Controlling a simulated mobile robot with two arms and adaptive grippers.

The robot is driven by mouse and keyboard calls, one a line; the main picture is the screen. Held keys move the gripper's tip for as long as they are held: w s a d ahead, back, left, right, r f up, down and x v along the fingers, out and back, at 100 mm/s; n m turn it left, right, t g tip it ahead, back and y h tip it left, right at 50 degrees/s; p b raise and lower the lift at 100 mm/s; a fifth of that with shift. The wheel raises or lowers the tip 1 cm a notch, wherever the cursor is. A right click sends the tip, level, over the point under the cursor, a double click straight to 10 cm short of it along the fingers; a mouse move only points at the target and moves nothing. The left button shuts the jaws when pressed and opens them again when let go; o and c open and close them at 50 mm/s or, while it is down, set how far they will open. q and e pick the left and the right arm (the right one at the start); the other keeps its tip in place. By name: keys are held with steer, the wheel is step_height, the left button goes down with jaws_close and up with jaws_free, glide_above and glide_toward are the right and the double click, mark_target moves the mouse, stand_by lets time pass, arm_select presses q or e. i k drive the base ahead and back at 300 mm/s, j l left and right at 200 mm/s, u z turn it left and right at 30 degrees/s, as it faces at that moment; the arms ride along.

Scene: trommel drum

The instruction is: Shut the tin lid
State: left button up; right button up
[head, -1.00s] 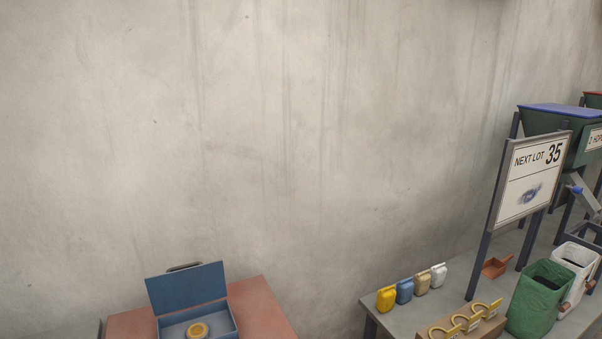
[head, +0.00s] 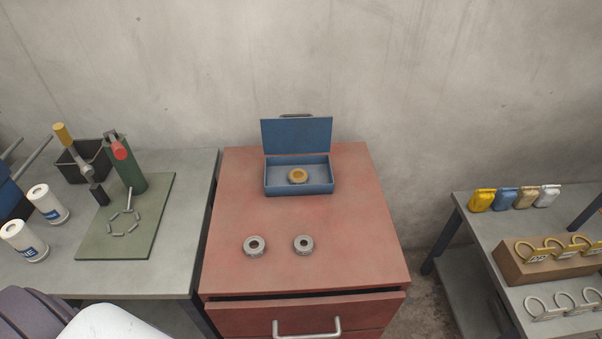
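The blue tin (head: 298,189) stands toward the back of a red cabinet top, in the middle of the head view. Its lid (head: 297,135) is open and stands upright at the back, with a dark handle on its top edge. A yellow-brown ring (head: 298,176) lies inside the tin. Neither gripper shows in the view. A white and dark part of my own body is at the lower left corner.
Two grey rings (head: 255,246) lie on the red cabinet (head: 350,262) in front of the tin. The cabinet's drawer (head: 306,322) appears slightly open.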

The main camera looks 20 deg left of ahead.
mark_target(287, 133)
steer(key=k+j+z, duration=0.1)
steer(key=j+z, duration=0.15)
steer(key=z, duration=0.2)
steer(key=k+j+z, duration=0.15)
steer(key=z, duration=0.25)
steer(key=k+j, duration=0.05)
steer(key=j, duration=0.05)
